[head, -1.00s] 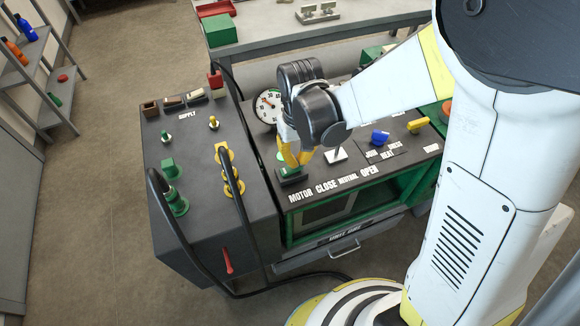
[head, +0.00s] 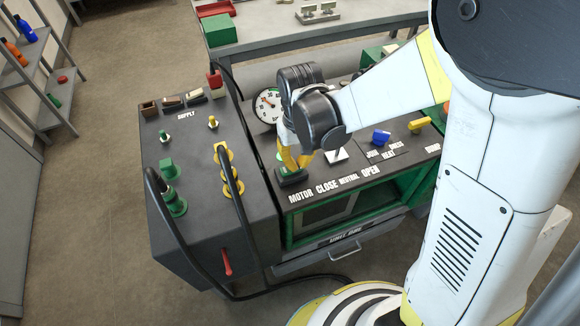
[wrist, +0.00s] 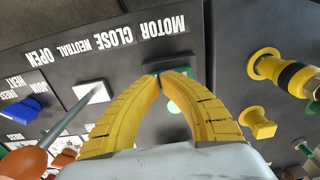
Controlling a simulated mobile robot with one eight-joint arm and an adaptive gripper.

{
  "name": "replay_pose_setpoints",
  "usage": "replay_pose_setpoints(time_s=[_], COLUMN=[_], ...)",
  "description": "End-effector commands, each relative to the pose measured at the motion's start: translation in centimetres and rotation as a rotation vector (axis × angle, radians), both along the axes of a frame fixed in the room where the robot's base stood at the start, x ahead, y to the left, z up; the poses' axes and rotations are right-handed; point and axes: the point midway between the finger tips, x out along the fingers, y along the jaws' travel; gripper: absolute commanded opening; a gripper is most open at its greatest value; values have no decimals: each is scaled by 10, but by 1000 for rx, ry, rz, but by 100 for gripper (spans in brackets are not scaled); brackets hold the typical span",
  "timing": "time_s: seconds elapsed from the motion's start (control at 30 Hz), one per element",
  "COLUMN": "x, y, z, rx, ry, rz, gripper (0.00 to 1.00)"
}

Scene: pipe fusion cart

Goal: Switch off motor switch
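The motor switch (head: 291,178) is a dark block with a green rocker on the cart's front panel, just behind the MOTOR label. My gripper (head: 294,165) has yellow fingers that point down onto the switch. In the wrist view my gripper (wrist: 164,76) has its fingertips together over the switch, with nothing seen held between them. The tips look in contact with the rocker, but the exact contact is hidden.
A lever on a white plate (head: 337,155) stands right of my gripper. A blue knob (head: 381,137) and a yellow handle (head: 420,124) lie further right. A round gauge (head: 267,104) is behind. Yellow connectors (head: 231,172) and black cables are on the left cabinet.

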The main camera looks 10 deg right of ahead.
Motion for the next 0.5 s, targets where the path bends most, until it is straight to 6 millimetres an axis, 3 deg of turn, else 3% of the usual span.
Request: replay_pose_setpoints(time_s=[0.27, 0.5], x=[0, 0], y=[0, 0], z=[3, 24], rx=[0, 0], ry=[0, 0], rz=[0, 0], gripper=[0, 0])
